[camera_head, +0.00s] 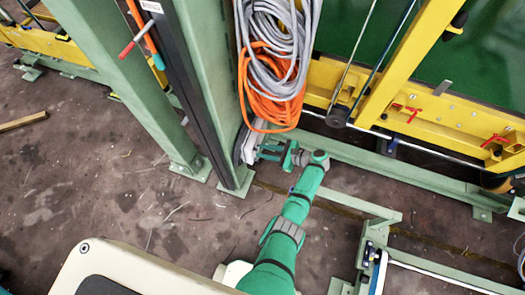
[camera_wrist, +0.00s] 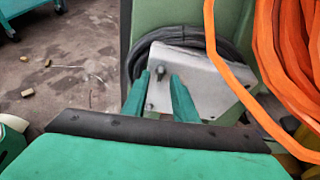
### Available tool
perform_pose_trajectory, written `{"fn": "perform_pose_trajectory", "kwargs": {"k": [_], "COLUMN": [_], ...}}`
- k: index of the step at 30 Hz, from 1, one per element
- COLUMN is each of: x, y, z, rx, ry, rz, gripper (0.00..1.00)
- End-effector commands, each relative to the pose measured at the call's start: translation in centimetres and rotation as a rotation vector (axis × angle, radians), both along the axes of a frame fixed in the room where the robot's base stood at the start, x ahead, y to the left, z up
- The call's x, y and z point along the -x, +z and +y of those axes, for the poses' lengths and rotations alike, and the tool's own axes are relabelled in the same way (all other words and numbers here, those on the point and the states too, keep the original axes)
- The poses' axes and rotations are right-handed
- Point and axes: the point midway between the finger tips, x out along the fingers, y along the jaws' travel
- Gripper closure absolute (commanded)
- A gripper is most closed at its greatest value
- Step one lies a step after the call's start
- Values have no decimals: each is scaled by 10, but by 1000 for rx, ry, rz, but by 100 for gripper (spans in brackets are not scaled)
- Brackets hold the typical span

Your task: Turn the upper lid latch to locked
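I cannot make out a lid latch in either view. My gripper (camera_wrist: 159,77) shows two green fingers set apart, with nothing visibly held between them. Beyond the fingertips is a pale grey metal plate (camera_wrist: 205,75) on a green post. A small dark bolt or knob (camera_wrist: 160,73) on the plate shows between the tips; I cannot tell whether they touch it. In the head view, my gripper (camera_head: 265,152) is at the end of my arm, low beside the green post (camera_head: 212,80). Its fingertips are too small there to read.
Orange cable (camera_head: 275,85) and grey cable (camera_head: 270,25) hang on the post just above my gripper. Black cable (camera_wrist: 137,62) loops behind the plate. A yellow frame (camera_head: 440,115) with red handles (camera_head: 407,109) stands at right. A low green rail (camera_head: 370,167) runs right of my arm. Floor at left is mostly clear.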

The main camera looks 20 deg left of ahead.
Motion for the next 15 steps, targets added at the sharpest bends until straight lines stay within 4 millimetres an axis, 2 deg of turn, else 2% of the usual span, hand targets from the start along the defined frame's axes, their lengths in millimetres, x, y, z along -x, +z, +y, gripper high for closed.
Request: {"fn": "perform_pose_trajectory", "kwargs": {"k": [4, 13, 15], "x": [0, 0, 0], "y": [-4, -4, -4], "z": [8, 9, 9], "rx": [0, 1, 1], "ry": [1, 0, 0], "rz": [2, 1, 1], "gripper": [74, 74, 91]}}
